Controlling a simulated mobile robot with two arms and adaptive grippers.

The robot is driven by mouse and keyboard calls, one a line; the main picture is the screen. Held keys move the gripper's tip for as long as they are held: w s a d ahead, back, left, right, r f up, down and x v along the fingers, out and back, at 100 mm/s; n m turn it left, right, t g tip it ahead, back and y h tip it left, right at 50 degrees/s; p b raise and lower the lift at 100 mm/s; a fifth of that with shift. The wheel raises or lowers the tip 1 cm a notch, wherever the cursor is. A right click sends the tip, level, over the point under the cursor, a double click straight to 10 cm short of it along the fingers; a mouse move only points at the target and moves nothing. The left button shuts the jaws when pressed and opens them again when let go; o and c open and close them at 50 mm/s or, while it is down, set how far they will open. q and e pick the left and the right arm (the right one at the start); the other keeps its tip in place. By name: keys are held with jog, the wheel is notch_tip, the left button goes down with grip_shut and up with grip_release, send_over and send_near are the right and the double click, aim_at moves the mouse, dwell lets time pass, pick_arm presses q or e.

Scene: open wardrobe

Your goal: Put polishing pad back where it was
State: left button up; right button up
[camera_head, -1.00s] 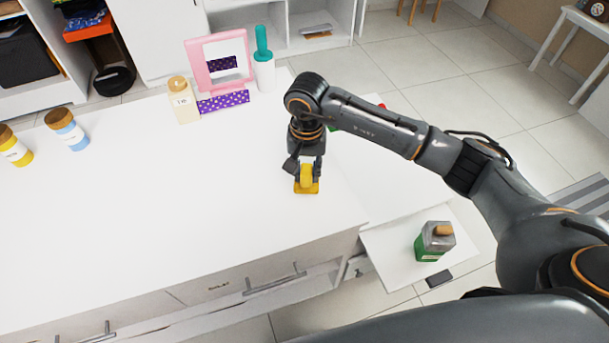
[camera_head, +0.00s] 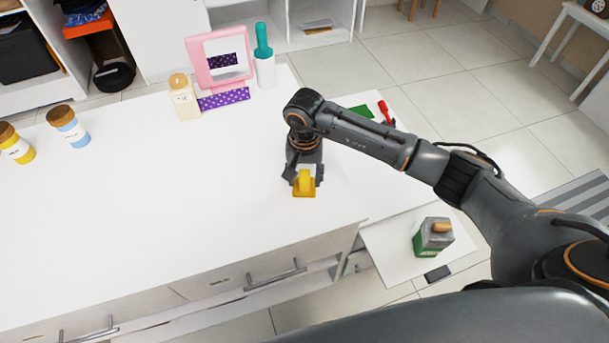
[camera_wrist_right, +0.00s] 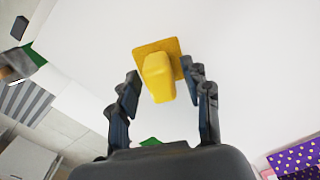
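The yellow polishing pad (camera_head: 304,186), a flat square with a raised handle, is on the white tabletop (camera_head: 160,225) near its right end. My right gripper (camera_head: 304,178) is above it, fingers pointing down. In the right wrist view the fingers (camera_wrist_right: 160,90) stand apart on either side of the pad's handle (camera_wrist_right: 158,78), with a clear gap on the left and a smaller one on the right. The gripper is open there. My left gripper is not in view.
A pink frame (camera_head: 219,62), a cream bottle (camera_head: 184,98) and a teal-topped bottle (camera_head: 264,62) stand at the back. Two wooden-lidded jars (camera_head: 69,129) (camera_head: 14,145) are at left. The table's middle is clear.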

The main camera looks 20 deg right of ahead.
aim_at(304, 175)
jog(key=shift+r, duration=0.25)
jog(key=shift+w+r, duration=0.1)
jog(key=shift+r, duration=0.15)
notch_tip(304, 175, up, 11)
jog(key=b, duration=0.2)
jog(key=shift+r, duration=0.2)
